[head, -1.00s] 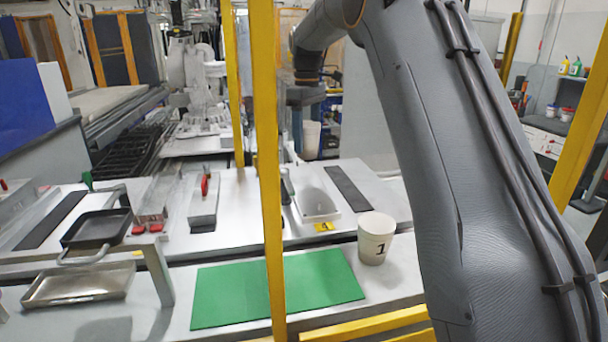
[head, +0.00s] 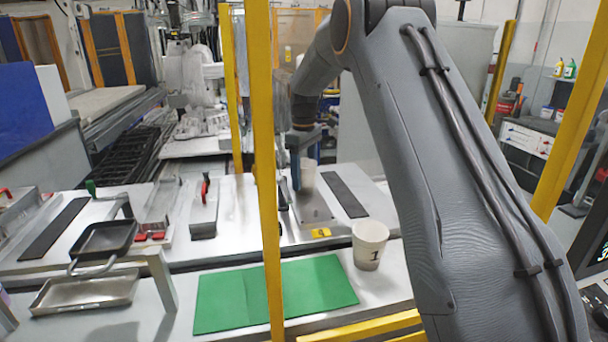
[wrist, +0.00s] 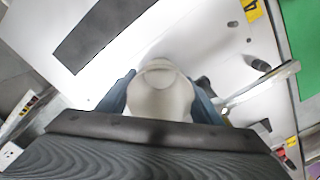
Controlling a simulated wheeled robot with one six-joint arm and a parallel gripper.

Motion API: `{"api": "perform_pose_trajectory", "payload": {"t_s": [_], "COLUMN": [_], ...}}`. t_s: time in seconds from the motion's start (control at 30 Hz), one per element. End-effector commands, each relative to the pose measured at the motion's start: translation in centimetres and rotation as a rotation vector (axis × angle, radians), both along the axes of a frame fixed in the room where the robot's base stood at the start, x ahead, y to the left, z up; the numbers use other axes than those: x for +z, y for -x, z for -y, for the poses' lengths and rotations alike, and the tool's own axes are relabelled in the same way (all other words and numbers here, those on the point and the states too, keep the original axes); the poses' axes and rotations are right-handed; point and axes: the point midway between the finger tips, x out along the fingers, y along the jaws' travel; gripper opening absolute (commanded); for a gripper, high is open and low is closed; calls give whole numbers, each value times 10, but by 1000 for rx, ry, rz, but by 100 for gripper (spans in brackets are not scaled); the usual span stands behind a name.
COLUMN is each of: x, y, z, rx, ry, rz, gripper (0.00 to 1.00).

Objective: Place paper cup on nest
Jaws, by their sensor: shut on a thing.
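A pale paper cup (head: 307,176) is held upright between the bluish fingers of my gripper (head: 303,170). In the wrist view the same cup (wrist: 160,93) sits between both fingers and fills the middle. In the head view the cup is at the far part of a grey metal plate that looks like the nest (head: 317,213), with a yellow tag (head: 321,232) at its near edge. I cannot tell whether the cup's bottom touches the plate. A second white cup (head: 370,243), marked 1, stands on the table to the right of the green mat.
A yellow post (head: 265,180) rises in front of the table, left of the nest. A dark strip (head: 345,194) lies right of the nest. The green mat (head: 220,300) is bare. A red-handled clamp (head: 204,208) and metal pans (head: 103,240) are to the left.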

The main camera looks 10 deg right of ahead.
Motion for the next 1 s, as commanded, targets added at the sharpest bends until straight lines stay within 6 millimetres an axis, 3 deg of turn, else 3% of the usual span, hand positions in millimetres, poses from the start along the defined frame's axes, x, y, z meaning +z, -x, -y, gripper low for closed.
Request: {"api": "perform_pose_trajectory", "payload": {"t_s": [0.07,0.1,0.2,0.5,0.67,1.0], "x": [-3,-3,-3,-2,10,75], "y": [0,0,0,0,-1,-2], "z": [0,0,0,0,0,0], "rx": [0,0,0,0,0,0], "ry": [0,0,0,0,0,0], "rz": [0,0,0,0,3,4], "gripper": [39,61,78,78,78,78]}}
